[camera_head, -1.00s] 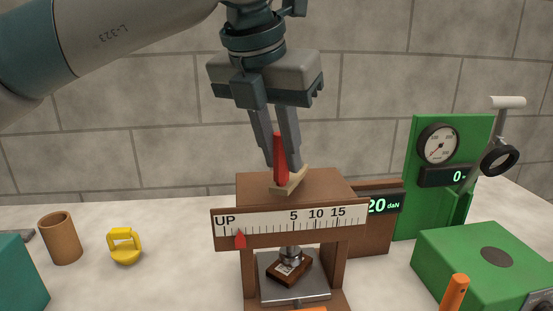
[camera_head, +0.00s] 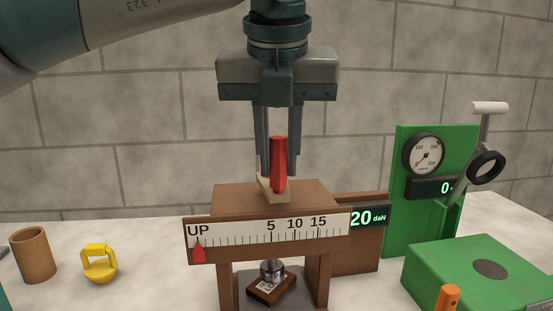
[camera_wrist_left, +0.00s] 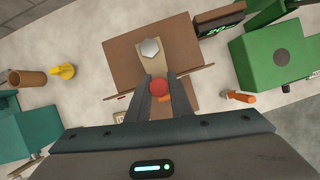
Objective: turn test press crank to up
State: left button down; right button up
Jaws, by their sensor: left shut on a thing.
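The test press (camera_head: 275,196) is a brown frame with a white scale plate (camera_head: 270,236) reading UP, 5, 10 and 15. Its red pointer (camera_head: 198,252) stands directly below UP. The crank on top has a tan arm (camera_head: 264,184) and an upright red handle (camera_head: 278,160). In the left wrist view the red handle (camera_wrist_left: 158,87) sits between the fingers, and the grey hub (camera_wrist_left: 149,48) lies beyond it. My left gripper (camera_head: 277,172) points down and is shut on the handle. A small dark block (camera_head: 271,289) sits under the press's metal ram. My right gripper is not in view.
A green gauge stand (camera_head: 400,215) with a lever and a green box (camera_head: 480,270) stand at the right. A display (camera_head: 368,217) reads 20 daN. An orange handle (camera_head: 448,298) is at lower right. A brown cup (camera_head: 34,256) and yellow weight (camera_head: 99,264) stand left.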

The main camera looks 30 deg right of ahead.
pick_arm(q)
jog(key=shift+r, duration=0.2)
jog(key=c, duration=1.8)
grip_release()
jog(key=shift+o, duration=1.1)
jog(key=shift+d+f, duration=0.1)
